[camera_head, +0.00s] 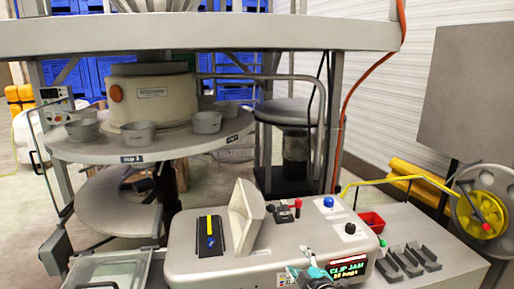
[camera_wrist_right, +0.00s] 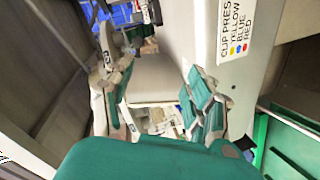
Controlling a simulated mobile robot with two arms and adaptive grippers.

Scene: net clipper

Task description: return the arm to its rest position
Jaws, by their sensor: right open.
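My right gripper (camera_head: 312,274) is low in the head view, at the front edge of the clipper machine (camera_head: 190,250), just left of its lit display. The pale side of the machine (camera_wrist_right: 180,45) lies beyond the fingers, with a white label reading yellow, blue and red. I cannot tell whether the gripper touches the machine. My left gripper is not in view.
The display (camera_head: 348,267) reads "CLIP JAM". A raised flap (camera_head: 248,213) stands on the machine top. Dark clip racks (camera_head: 408,260) and a red bin (camera_head: 371,221) are on the right. A round table (camera_head: 75,150) with cups stands behind left. A clear-lidded box (camera_head: 100,272) is front left.

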